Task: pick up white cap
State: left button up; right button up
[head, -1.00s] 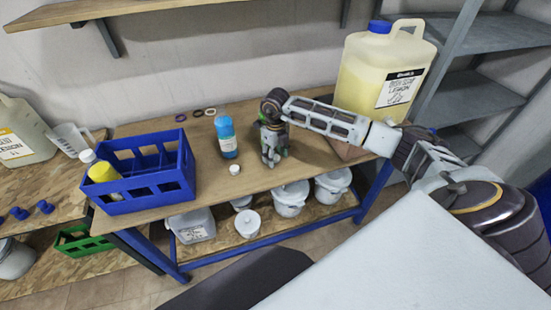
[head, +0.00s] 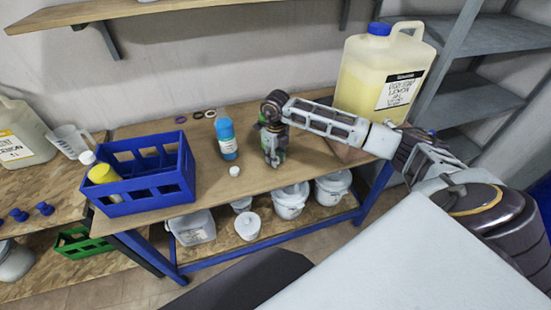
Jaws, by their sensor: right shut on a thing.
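The white cap (head: 235,171) lies on the wooden table top, just in front of a blue bottle (head: 226,140). My right gripper (head: 273,158) points down over the table, to the right of the cap and apart from it. My left gripper is not in view.
A blue crate (head: 150,195) holding a yellow bottle with a white top (head: 103,174) stands left on the table. Several rings (head: 197,115) lie at the back. A large yellow jug (head: 380,75) stands at right. White pots (head: 290,202) sit on the shelf below.

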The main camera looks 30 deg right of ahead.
notch_tip(320, 180, up, 10)
dwell(0.6)
dwell(0.4)
jog(key=shift+r, duration=0.1)
